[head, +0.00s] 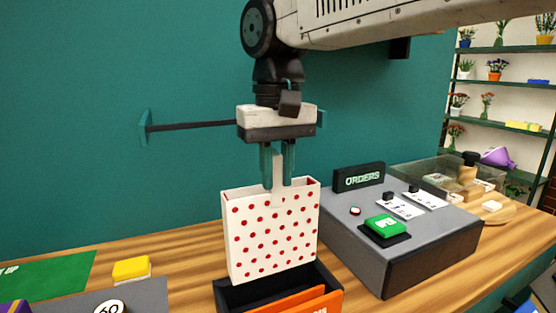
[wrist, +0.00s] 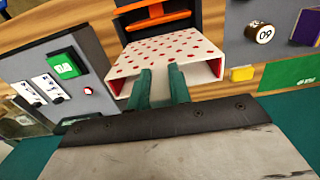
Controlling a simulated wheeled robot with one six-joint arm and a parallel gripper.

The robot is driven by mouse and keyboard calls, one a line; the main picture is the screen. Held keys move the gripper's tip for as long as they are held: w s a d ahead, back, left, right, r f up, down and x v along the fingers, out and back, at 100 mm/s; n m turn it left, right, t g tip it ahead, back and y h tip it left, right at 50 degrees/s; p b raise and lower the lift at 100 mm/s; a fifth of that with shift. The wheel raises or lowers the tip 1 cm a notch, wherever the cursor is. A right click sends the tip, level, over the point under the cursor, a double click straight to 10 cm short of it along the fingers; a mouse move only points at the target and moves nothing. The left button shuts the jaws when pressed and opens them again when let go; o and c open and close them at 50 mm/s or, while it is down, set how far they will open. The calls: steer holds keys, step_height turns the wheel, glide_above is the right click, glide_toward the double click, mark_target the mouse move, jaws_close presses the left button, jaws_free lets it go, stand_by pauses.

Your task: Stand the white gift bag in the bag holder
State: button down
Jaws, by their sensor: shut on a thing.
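The white gift bag (head: 272,234) has red dots and hangs upright, slightly tilted, in the head view. My gripper (head: 277,188) is shut on a white tab at the bag's top. A black bag holder (head: 228,294) with an orange front (head: 300,304) is at the bottom of the head view. The bag's lower edge is at or just above the holder's back part. I cannot tell whether it is inside. The holder also shows in the wrist view (wrist: 120,22).
A yellow block (head: 131,269) and a green mat (head: 45,280) lie to the left. A dark bar (head: 190,126) is on the wall behind.

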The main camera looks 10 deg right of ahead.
mark_target(277, 224)
steer(key=shift+f, duration=5.05)
steer(key=c, duration=1.2)
jaws_free()
step_height(277, 224, up, 8)
steer(key=shift+f, duration=0.1)
